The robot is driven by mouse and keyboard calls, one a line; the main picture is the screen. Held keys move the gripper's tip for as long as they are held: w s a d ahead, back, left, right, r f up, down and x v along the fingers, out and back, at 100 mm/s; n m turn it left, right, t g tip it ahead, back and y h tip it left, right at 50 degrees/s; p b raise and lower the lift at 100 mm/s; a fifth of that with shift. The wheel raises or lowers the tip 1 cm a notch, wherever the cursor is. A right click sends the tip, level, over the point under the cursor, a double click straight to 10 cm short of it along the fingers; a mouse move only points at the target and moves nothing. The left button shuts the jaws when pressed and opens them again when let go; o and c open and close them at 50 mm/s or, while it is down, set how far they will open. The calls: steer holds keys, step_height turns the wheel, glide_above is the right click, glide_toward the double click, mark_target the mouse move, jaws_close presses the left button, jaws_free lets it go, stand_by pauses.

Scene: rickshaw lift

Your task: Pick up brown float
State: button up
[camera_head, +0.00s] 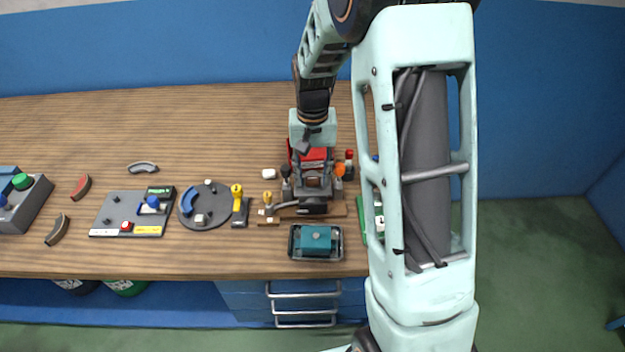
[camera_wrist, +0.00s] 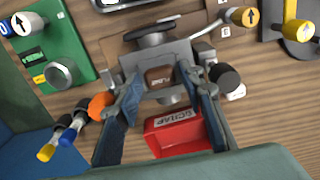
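My gripper (camera_wrist: 160,88) points down with its two fingers spread apart over a grey fixture (camera_wrist: 172,58). It also shows in the head view (camera_head: 313,172), partly merged with the fixture below. A small brown piece (camera_wrist: 160,76) sits in the fixture's opening between the fingertips; whether the fingers touch it, I cannot tell. In the head view the arm and gripper largely hide that spot. A dark brown curved piece (camera_head: 57,230) lies at the table's left, near a red-brown curved piece (camera_head: 81,186) and a grey one (camera_head: 142,168). Which piece is the float, I cannot tell.
A red scrap bin (camera_wrist: 180,133) stands beside the fixture. Orange (camera_wrist: 101,105) and black (camera_wrist: 224,76) knobs flank the fingers. A green panel (camera_wrist: 45,45), a round grey plate (camera_head: 209,214) and a teal box (camera_head: 316,242) are nearby. The table's back is clear.

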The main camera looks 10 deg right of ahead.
steer(key=shift+c, duration=0.2)
steer(key=c, duration=0.6)
steer(key=shift+w+r, duration=0.1)
steer(key=shift+r, duration=0.5)
steer(key=s+a+r, duration=0.2)
steer(key=a+r, duration=0.2)
steer(key=s+a+r+b, duration=0.1)
steer(key=s+a+r, duration=0.2)
steer(key=r, duration=0.1)
steer(key=s+a+r, duration=0.3)
steer(key=a+r, duration=0.1)
steer(key=shift+a, duration=0.3)
